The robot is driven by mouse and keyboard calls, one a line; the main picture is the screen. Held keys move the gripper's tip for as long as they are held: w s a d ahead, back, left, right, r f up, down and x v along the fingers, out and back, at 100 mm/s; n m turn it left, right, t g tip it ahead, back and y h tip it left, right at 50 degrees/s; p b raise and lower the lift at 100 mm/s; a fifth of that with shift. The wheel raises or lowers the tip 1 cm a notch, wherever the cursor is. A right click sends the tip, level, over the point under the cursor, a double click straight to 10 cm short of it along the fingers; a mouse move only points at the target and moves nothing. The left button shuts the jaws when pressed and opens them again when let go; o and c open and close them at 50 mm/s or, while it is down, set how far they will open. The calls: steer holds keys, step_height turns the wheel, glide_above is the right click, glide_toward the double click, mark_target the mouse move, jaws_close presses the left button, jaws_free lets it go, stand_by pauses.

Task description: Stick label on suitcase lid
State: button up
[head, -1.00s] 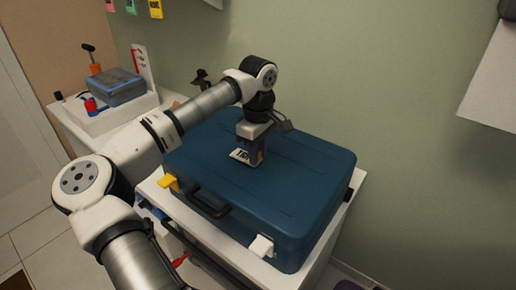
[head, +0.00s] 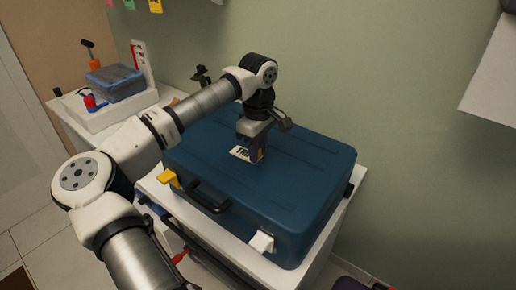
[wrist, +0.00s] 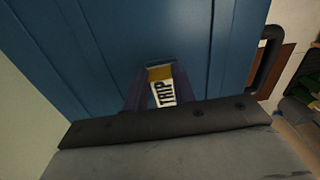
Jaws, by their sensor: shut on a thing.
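The blue suitcase (head: 290,185) lies flat and closed on a white cabinet, with its dark handle (head: 208,196) on the near side. My gripper (head: 249,157) points down over the left part of the lid. It is shut on a label (head: 240,153), which is white with dark lettering. In the wrist view the label (wrist: 163,93) reads "TRIP" and has a yellow band, and it sits between my fingers against the blue lid (wrist: 110,45). The label is at or very close to the lid surface; I cannot tell whether it touches. My fingers hide part of it.
At the back left, a blue box (head: 115,84) stands in a white tray. The green wall is close behind the suitcase.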

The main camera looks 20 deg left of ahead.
steer(key=shift+f, duration=0.25)
stand_by(1.2)
steer(key=o, duration=1)
steer(key=shift+o, duration=0.3)
steer(key=o, duration=0.5)
steer(key=shift+r+p, duration=2.05)
steer(key=shift+r, duration=1.5)
